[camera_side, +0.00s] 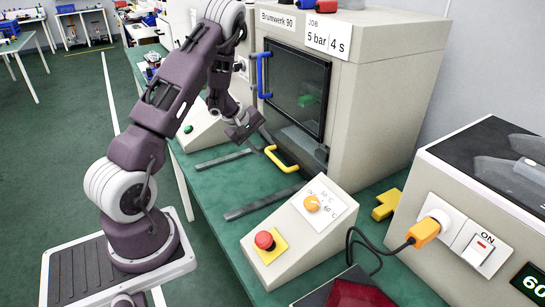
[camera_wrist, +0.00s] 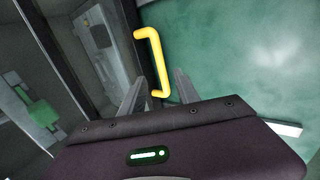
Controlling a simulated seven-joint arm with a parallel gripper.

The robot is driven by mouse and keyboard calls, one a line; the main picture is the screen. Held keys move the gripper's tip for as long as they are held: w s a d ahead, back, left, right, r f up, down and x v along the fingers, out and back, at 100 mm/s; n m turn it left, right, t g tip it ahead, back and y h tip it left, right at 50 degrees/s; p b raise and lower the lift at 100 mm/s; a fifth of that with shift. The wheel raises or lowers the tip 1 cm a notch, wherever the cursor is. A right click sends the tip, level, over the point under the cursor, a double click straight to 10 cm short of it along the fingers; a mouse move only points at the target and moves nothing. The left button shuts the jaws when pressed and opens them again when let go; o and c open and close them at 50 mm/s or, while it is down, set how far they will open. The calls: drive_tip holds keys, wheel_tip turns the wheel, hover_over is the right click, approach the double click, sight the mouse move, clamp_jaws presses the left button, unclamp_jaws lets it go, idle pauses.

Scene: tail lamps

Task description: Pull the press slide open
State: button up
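The beige press (camera_side: 375,90) stands on the green bench. A yellow U-shaped handle (camera_side: 279,163) sticks out low at its front, below the dark-framed window; I take it to be the slide's handle. My gripper (camera_side: 262,139) is close to the handle's left end in the side view. In the wrist view the yellow handle (camera_wrist: 159,62) lies just beyond the fingertips, its lower end between them. My gripper (camera_wrist: 158,80) is open with nothing gripped; its fingers seem apart from the handle. Most of the slide is hidden inside the press.
A blue handle (camera_side: 262,75) is on the press window's left side. A sloped control box (camera_side: 300,235) with a red button and orange knob stands in front. A grey rail (camera_side: 264,201) lies on the bench. A yellow block (camera_side: 386,205) and a switch unit (camera_side: 470,235) are at right.

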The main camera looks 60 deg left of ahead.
sight(275, 159)
drive_tip(key=x, duration=0.7)
clamp_jaws()
idle(1.2)
